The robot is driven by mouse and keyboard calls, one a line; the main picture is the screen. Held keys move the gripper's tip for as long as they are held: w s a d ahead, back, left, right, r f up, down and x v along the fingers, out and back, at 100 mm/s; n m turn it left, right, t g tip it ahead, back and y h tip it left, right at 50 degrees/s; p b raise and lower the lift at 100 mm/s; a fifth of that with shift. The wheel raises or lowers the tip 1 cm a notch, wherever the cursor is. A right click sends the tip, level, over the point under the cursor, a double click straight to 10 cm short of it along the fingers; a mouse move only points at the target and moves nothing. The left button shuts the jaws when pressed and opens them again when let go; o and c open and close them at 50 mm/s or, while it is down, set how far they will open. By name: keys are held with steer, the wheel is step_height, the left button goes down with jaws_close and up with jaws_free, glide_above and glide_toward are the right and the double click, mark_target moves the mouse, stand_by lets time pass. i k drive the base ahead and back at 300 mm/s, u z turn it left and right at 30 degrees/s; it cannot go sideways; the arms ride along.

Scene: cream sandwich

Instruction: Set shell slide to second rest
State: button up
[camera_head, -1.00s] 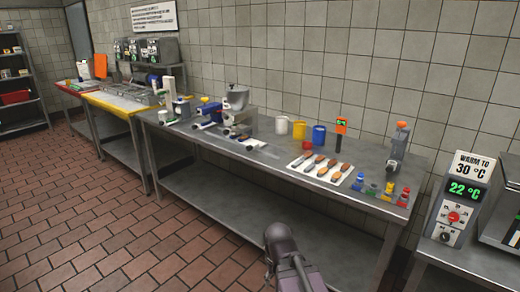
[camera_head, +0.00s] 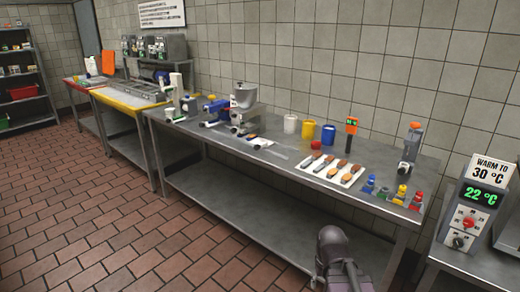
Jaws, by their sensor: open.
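A bench machine with a blue body (camera_head: 216,109) and a grey metal hopper (camera_head: 244,95) stands on the long steel table (camera_head: 330,205). Small dark and white parts and flat metal strips (camera_head: 272,151) lie in front of it. I cannot tell at this size which part is the shell slide, or where its rests are. A dark rounded part of my own arm shows at the bottom, in front of the table. My gripper's fingers are not in view.
A white tray (camera_head: 311,172) holds several brown-topped pieces. White, yellow and blue cups (camera_head: 328,134) stand behind it, and small coloured items (camera_head: 401,194) at the right. A control box (camera_head: 472,218) reads 22 °C under a 30 °C sign. The tiled floor (camera_head: 110,230) in front is clear.

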mark_target(249, 139)
steer(key=u, duration=0.05)
steer(key=i, duration=1)
